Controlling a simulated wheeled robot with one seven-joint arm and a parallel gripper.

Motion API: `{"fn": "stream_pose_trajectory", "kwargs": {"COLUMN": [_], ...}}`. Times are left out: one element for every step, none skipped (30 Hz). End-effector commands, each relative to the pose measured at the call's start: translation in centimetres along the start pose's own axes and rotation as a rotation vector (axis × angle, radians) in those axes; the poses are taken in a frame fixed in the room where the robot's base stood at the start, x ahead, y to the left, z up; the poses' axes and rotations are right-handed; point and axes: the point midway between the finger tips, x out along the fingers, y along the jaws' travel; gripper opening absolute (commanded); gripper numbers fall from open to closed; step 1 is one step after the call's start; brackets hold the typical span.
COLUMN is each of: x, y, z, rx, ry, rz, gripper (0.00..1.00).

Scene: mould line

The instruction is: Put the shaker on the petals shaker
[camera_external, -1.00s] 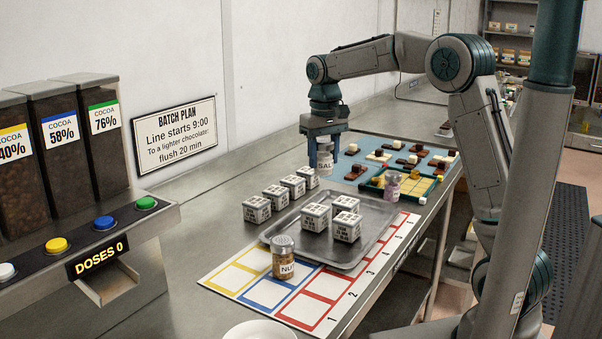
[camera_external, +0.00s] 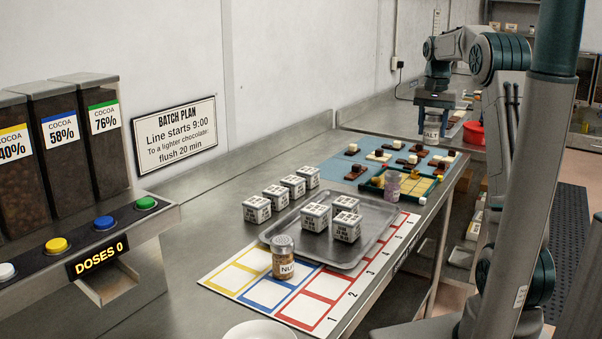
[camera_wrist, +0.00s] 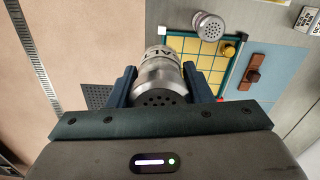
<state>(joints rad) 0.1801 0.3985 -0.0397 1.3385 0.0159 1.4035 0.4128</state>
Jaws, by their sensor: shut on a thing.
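My gripper (camera_external: 434,104) is shut on the salt shaker (camera_external: 431,131), which has a metal lid and a white label. It hangs in the air beyond the far right end of the blue mat. In the wrist view the held salt shaker (camera_wrist: 158,77) sits between my fingers, its perforated lid towards the camera. The petals shaker (camera_external: 391,184), pinkish with a metal lid, stands by the yellow grid tray, apart from my gripper; its label is too small to read. In the wrist view its lid (camera_wrist: 209,26) shows at the top.
The yellow grid tray (camera_external: 430,184) and blue mat (camera_external: 366,170) with chocolate pieces lie below. A nuts shaker (camera_external: 285,262) stands on the coloured sheet. A metal tray (camera_external: 350,262) holds several cubes.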

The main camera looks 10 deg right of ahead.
Motion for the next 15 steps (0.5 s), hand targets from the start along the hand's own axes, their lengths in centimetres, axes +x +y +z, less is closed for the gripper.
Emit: {"fn": "stream_pose_trajectory", "kwargs": {"x": [0.7, 1.1, 1.6, 2.0, 2.4, 3.0, 3.4, 3.7, 4.2, 4.5, 4.7, 5.0, 5.2, 5.4, 5.5], "y": [-1.3, -2.0, -3.0, -3.7, -4.4, -5.3, -6.0, -6.5, -7.3, -7.8, -8.2, -8.7, -9.0, -9.2, -9.4], "z": [0.2, 0.2, 0.3, 0.3, 0.3, 0.4, 0.4, 0.4, 0.4, 0.5, 0.5, 0.4, 0.4, 0.4, 0.5], "rx": [-0.008, -0.007, -0.008, -0.008, -0.007, -0.008, -0.007, -0.008, -0.007, -0.007, -0.007, -0.006, -0.004, -0.004, -0.004], "ry": [-0.005, -0.005, -0.005, -0.005, -0.004, -0.004, -0.005, -0.003, -0.003, -0.003, -0.002, -0.001, -0.001, -0.001, 0.0], "rz": [0.002, 0.002, 0.002, 0.003, 0.002, 0.002, 0.003, 0.002, 0.002, 0.002, 0.002, 0.002, 0.001, 0.001, 0.001], "gripper": [0.2, 0.2, 0.2, 0.2, 0.2, 0.2, 0.2, 0.2, 0.2, 0.2, 0.2, 0.2, 0.2, 0.2, 0.2]}}
